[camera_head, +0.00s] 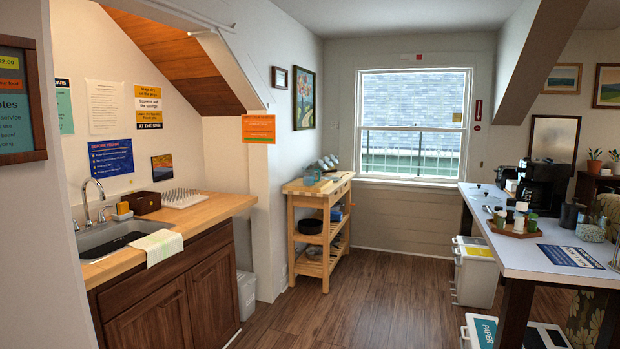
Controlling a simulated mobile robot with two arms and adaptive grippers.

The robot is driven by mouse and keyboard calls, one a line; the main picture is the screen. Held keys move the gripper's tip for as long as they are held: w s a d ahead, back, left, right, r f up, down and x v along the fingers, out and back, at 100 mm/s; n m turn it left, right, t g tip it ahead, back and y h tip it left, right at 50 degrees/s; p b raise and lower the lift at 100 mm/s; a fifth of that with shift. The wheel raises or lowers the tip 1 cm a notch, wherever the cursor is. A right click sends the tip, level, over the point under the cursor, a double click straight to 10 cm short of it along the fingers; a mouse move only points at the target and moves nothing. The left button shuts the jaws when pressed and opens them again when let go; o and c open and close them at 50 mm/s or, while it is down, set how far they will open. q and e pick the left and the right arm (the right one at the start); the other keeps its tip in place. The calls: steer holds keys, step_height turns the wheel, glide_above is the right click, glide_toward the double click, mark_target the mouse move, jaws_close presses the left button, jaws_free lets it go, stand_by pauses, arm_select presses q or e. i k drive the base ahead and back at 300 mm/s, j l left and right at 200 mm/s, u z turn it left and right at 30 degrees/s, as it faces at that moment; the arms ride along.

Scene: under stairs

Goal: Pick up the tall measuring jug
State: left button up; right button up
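I cannot make out a tall measuring jug for sure. A small clear, bluish container (311,177) stands at the front of the wooden cart's top, too small to identify. A patterned glass vessel (591,233) stands at the right edge of the white table; it looks wide rather than tall. Neither of my grippers is in view.
A wooden cart (322,227) stands below the window's left side. A sink counter (205,208) runs along the left. The white table (520,250) at right holds a coffee machine (542,187) and tray (515,228). Bins (474,272) stand beneath. The middle floor (375,300) is clear.

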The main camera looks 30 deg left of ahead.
mark_target(308, 172)
steer(key=i+j+u, duration=0.4)
steer(key=i, duration=0.7)
steer(key=i+j+u, duration=0.1)
steer(key=i+u, duration=0.3)
steer(key=i, duration=2.55)
